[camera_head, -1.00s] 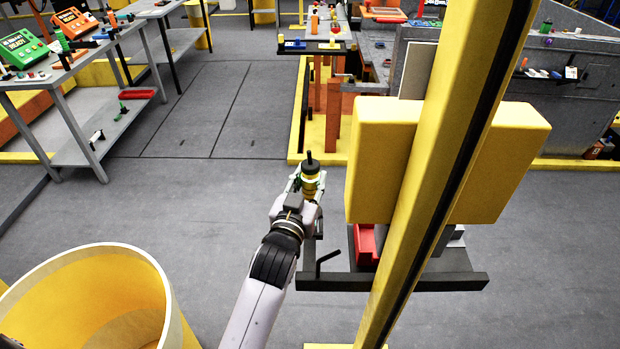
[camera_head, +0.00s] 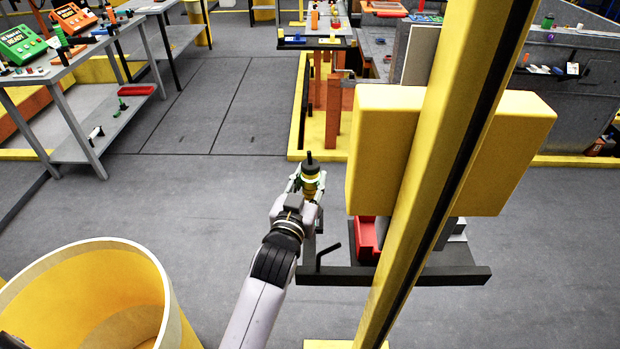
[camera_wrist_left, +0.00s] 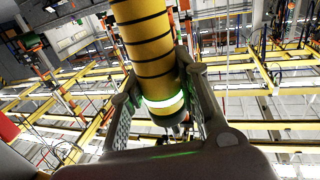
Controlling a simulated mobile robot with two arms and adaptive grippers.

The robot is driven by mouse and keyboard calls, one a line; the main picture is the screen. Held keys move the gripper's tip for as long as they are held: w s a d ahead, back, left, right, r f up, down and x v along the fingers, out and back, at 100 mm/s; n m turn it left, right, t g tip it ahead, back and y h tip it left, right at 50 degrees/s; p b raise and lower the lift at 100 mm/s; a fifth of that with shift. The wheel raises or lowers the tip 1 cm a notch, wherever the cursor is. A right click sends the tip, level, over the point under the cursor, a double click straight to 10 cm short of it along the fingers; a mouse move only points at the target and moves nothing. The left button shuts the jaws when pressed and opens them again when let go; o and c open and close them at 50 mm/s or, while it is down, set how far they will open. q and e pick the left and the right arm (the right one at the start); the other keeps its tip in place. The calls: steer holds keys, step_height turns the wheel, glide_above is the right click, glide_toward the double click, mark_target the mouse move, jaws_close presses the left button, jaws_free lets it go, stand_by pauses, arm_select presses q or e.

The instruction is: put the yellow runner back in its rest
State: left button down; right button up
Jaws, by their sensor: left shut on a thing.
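The yellow runner is a yellow cylinder with black bands, a glowing pale-green ring and a dark tip. It stands near upright in my left gripper (camera_head: 309,188) in the head view, held above the grey floor. In the left wrist view the runner (camera_wrist_left: 152,55) rises between the two fingers of the left gripper (camera_wrist_left: 158,98), which are shut on it. The runner is left of a yellow box on a post, apart from it. I cannot pick out its rest for certain. My right gripper is not in view.
A yellow post (camera_head: 425,180) with a yellow box (camera_head: 385,150) stands close on the right. A dark shelf (camera_head: 430,276) with a bent rod and a red bin (camera_head: 367,240) sits below. A large yellow tub (camera_head: 150,270) is at lower left. Floor between is clear.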

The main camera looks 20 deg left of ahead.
arm_select(q)
steer(key=shift+f+b, duration=0.55)
steer(key=shift+f, duration=0.15)
steer(key=c, duration=1.1)
jaws_free()
steer(key=shift+f, duration=0.35)
steer(key=s, duration=1.2)
steer(key=shift+d+r, duration=0.15)
steer(key=shift+r, duration=0.1)
